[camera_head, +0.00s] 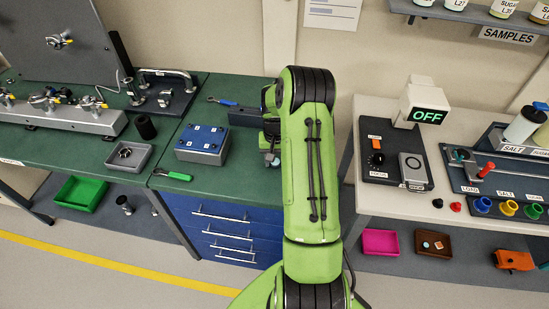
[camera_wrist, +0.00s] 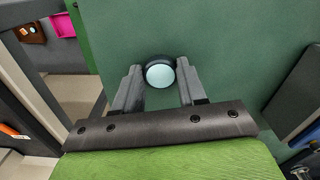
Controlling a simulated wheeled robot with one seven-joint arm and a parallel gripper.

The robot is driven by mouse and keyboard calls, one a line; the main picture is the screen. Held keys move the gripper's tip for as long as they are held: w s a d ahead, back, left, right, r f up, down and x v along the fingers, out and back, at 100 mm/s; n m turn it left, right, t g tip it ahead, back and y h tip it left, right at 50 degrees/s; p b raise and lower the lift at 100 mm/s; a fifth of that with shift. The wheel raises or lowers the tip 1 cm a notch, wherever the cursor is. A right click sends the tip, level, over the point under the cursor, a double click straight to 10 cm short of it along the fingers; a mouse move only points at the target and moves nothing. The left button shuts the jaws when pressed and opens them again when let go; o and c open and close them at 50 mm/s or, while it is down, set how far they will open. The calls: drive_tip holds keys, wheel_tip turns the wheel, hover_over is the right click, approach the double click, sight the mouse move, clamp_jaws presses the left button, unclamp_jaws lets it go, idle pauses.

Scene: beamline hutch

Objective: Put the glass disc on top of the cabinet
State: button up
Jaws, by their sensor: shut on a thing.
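The glass disc (camera_wrist: 160,76) is a pale blue round piece in the wrist view, with a dark curved edge or shadow behind it. My gripper (camera_wrist: 161,84) is shut on it, one finger at each side. Both are over the green top (camera_wrist: 235,45) of the cabinet; I cannot tell whether the disc touches that surface. In the head view the cabinet (camera_head: 225,222) has blue drawers and a green top.
A blue box (camera_head: 202,144), a green-handled tool (camera_head: 175,174) and a blue-handled tool (camera_head: 224,102) lie on the cabinet top. A dark block (camera_head: 246,117) sits near its back. The white table (camera_head: 390,204) with the "OFF" sign (camera_head: 427,117) stands to the right.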

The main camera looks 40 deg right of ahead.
sight(274, 163)
drive_tip(key=shift+f, duration=0.1)
drive_tip(key=o, duration=1)
wheel_tip(274, 163, up, 13)
drive_tip(key=s+a+r+n+t+h, duration=0.1)
drive_tip(key=s+a+r+n, duration=0.15)
drive_tip(key=a+r, duration=0.75)
drive_tip(key=s+a+r+n+t, duration=0.1)
drive_tip(key=s+a+n, duration=0.1)
drive_tip(key=s+a, duration=0.3)
drive_tip(key=s+a+r+n+t, duration=0.1)
drive_tip(key=s+a+r+t, duration=0.1)
drive_tip(key=s+a, duration=0.3)
drive_tip(key=s+a+r+n+t+y, duration=0.1)
drive_tip(key=s+a+r+n, duration=0.1)
drive_tip(key=s+a, duration=0.4)
drive_tip(key=shift+s+a+n+t+p, duration=0.1)
drive_tip(key=shift+s+n+t+p, duration=0.25)
drive_tip(key=shift+s, duration=0.5)
